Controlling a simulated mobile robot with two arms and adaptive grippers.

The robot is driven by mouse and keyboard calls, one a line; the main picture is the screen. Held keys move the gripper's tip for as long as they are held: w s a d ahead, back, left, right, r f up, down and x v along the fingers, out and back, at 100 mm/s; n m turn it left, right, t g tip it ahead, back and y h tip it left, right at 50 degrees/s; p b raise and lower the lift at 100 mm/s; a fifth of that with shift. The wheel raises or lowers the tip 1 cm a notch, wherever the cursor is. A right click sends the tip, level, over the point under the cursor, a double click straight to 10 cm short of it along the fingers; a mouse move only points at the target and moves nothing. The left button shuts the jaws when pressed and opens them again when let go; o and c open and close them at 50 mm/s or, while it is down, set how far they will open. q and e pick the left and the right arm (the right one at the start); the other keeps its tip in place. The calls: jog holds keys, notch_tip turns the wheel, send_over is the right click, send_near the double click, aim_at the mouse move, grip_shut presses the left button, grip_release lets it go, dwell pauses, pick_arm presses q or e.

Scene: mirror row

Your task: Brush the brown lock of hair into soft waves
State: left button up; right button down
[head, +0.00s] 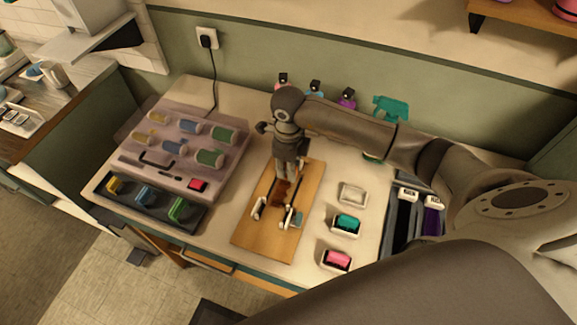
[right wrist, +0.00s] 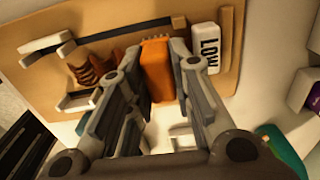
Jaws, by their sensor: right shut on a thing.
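My right gripper (head: 281,178) is low over the wooden board (head: 259,238). In the right wrist view, my right gripper (right wrist: 157,62) is shut on an orange-brown block-like piece (right wrist: 156,72), which may be the brush handle. The brown lock of hair (right wrist: 92,74) lies in waves on the board, left of the held piece and apart from it in the picture. Bristles are hidden, so I cannot tell whether the held piece touches the board. In the head view, my gripper and small pale parts crowd the lock. My left gripper is not in view.
Left of the board is a pinkish tray (head: 190,184) of coloured rollers. Small dishes with teal (head: 347,222) and pink (head: 337,259) blocks stand right of it. Bottles and a teal spray bottle (head: 390,106) stand behind. A white block marked LOW (right wrist: 203,50) sits near my fingers.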

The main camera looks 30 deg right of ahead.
jog(key=shift+s+a+f, duration=0.1)
jog(key=shift+s, duration=0.05)
dwell(0.4)
jog(key=shift+s+a, duration=0.7)
jog(key=shift+a, duration=0.05)
jog(key=shift+s+a+p, duration=0.1)
jog(key=shift+p, duration=0.2)
jog(key=shift+s+a, duration=0.65)
jog(key=shift+a, duration=0.1)
jog(key=shift+s+a+p, duration=0.3)
jog(key=shift+s+a, duration=0.1)
jog(key=shift+a, duration=0.1)
jog(key=shift+s+a, duration=0.3)
jog(key=shift+a, duration=0.05)
jog(key=shift+s+a, duration=0.75)
jog(key=shift+a, duration=0.05)
